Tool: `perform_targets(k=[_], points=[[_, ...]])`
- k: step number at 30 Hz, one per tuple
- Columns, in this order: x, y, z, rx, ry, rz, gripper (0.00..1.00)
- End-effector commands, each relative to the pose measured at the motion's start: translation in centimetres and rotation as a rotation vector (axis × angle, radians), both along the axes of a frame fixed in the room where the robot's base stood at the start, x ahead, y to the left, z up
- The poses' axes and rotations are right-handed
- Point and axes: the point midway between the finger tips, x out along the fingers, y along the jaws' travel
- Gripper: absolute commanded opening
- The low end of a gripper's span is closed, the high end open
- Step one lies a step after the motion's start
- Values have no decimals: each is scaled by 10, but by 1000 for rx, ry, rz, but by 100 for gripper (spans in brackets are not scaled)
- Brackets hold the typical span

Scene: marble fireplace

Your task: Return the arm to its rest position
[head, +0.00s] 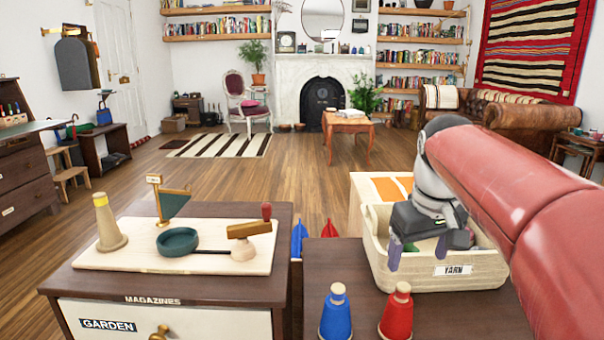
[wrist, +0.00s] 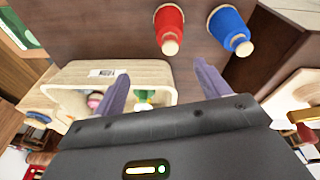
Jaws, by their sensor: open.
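My red and grey arm reaches in from the right of the head view. My gripper (head: 428,250) hangs above the pale wooden box labelled YARN (head: 471,284) and hides part of its inside. In the wrist view the two purple fingers of my gripper (wrist: 162,84) are spread wide apart, with nothing held between them. The box also shows there behind the fingers (wrist: 80,74). A green and yellow thing (wrist: 146,98) and a pink thing (wrist: 94,100) are inside it.
A blue peg figure (head: 336,315) and a red one (head: 397,313) stand on the dark top in front of the box. Left is a cabinet with a pale board (head: 130,259) bearing a cone, a teal dish and a small flag. Open wood floor lies beyond.

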Motion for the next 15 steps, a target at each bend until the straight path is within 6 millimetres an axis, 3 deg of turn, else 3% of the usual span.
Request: perform_targets(k=[1,3,9,15], points=[[-24,9,-6,5,-32,-16,75],[-51,17,-19,14,-77,-49,75],[-123,36,-69,57,-194,-133,75],[-162,44,-112,94,-262,-185,75]])
